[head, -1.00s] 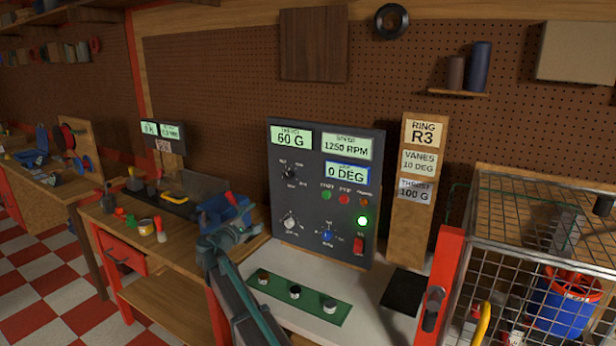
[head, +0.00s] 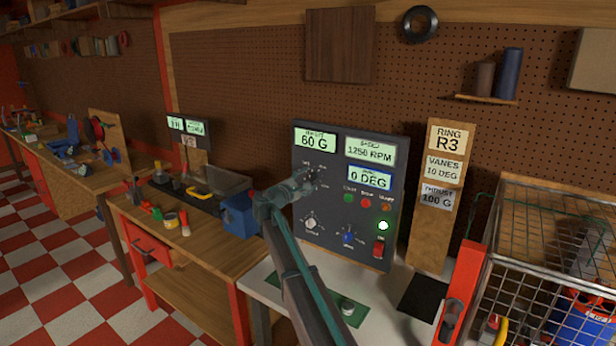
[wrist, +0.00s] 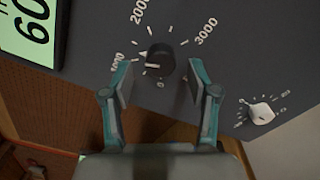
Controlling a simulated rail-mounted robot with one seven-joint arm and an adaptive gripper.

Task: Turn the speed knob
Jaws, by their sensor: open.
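The speed knob (wrist: 160,63) is a black round knob with a white mark, on a dial marked 1000, 2000 and 3000 in the wrist view. Its mark points toward the 1000 side. In the head view the knob (head: 312,176) sits at the upper left of the grey control panel (head: 330,215), partly covered by my gripper. My gripper (wrist: 158,78) is open, with one finger on each side of the knob and visible gaps. It also shows in the head view (head: 303,186). The panel's speed display (head: 370,151) reads 1250 RPM.
The thrust display (head: 316,140) reads 60 G and the vane display (head: 370,178) 0 DEG. A white knob (head: 311,222), a blue knob (head: 348,237) and a red switch (head: 378,247) sit lower. A sign board (head: 444,180) and wire cage (head: 545,260) stand right.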

